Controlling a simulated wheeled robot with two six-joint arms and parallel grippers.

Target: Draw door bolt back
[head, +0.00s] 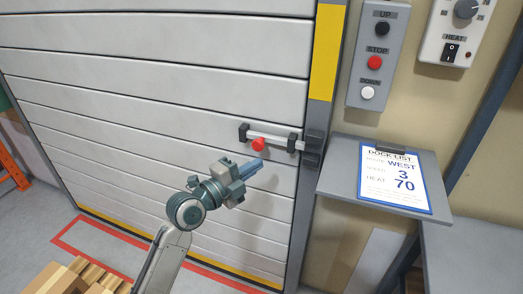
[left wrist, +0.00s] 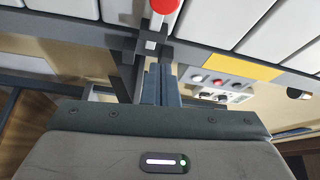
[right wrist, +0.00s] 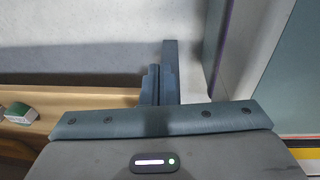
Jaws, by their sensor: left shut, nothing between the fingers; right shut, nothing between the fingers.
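The door bolt (head: 270,137) is a pale metal rod in dark brackets on the white sectional door (head: 170,60). Its red knob (head: 258,145) sticks out near the left bracket. The rod's right end reaches the dark keeper (head: 314,140) on the door frame. My left gripper (head: 260,168) is shut and empty, just below the knob. My right gripper (right wrist: 160,80) is shut and empty, away from the bolt.
Right of the frame are a control box (head: 378,50) with UP, STOP and DOWN buttons, a HEAT box (head: 455,30), and a shelf (head: 335,175) with a dock list (head: 395,180). A wooden pallet (head: 85,278) lies at bottom left. The door face around the bolt is clear.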

